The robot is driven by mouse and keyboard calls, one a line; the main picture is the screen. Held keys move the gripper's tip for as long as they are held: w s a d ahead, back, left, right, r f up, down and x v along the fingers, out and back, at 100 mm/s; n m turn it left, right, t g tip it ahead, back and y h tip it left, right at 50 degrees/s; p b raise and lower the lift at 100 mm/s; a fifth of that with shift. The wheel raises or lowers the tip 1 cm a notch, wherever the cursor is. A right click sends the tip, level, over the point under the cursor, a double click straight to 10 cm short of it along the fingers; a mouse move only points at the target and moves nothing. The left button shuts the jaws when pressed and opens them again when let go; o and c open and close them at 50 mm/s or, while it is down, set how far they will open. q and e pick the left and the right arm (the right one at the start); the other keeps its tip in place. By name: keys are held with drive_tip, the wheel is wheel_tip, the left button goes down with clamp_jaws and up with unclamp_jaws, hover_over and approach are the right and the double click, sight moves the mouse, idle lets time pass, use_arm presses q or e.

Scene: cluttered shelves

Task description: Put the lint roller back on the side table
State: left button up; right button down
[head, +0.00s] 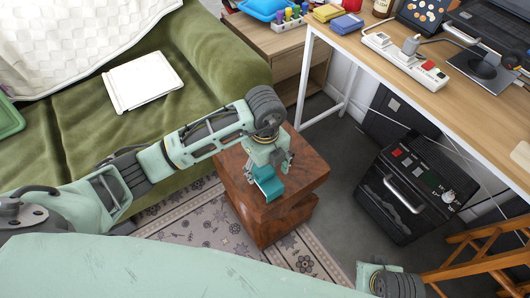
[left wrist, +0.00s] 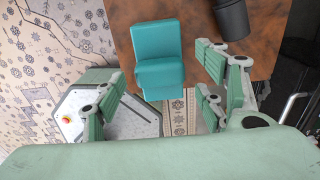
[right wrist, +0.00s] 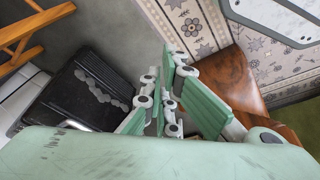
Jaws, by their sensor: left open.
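The side table (head: 300,212) is a reddish-brown block; its top (left wrist: 265,65) also shows in the left wrist view. A teal stepped object (head: 267,184) is at its front edge, and it also shows in the left wrist view (left wrist: 158,55). I cannot tell for sure whether it is the lint roller. My left gripper (head: 269,166) is open over it, with fingers on either side in the left wrist view (left wrist: 157,85) and a gap at each side. My right gripper (right wrist: 171,65) looks shut and empty, away from the table.
A dark cylinder (left wrist: 232,18) stands on the table near the right finger. A green sofa (head: 70,135) is behind to the left. A desk (head: 450,105), a black boxy appliance (head: 405,195) and a wooden chair (head: 485,262) are to the right. Patterned rug (head: 205,222) lies in front.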

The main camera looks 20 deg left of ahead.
use_arm(q)
wheel_tip(320, 180, up, 8)
drive_tip(key=shift+r+p, duration=0.15)
drive_tip(key=shift+p, duration=0.45)
use_arm(e)
drive_tip(key=f, duration=0.3)
drive_tip(key=s+f, duration=0.1)
drive_tip(key=f, duration=0.1)
drive_tip(key=shift+f, duration=0.35)
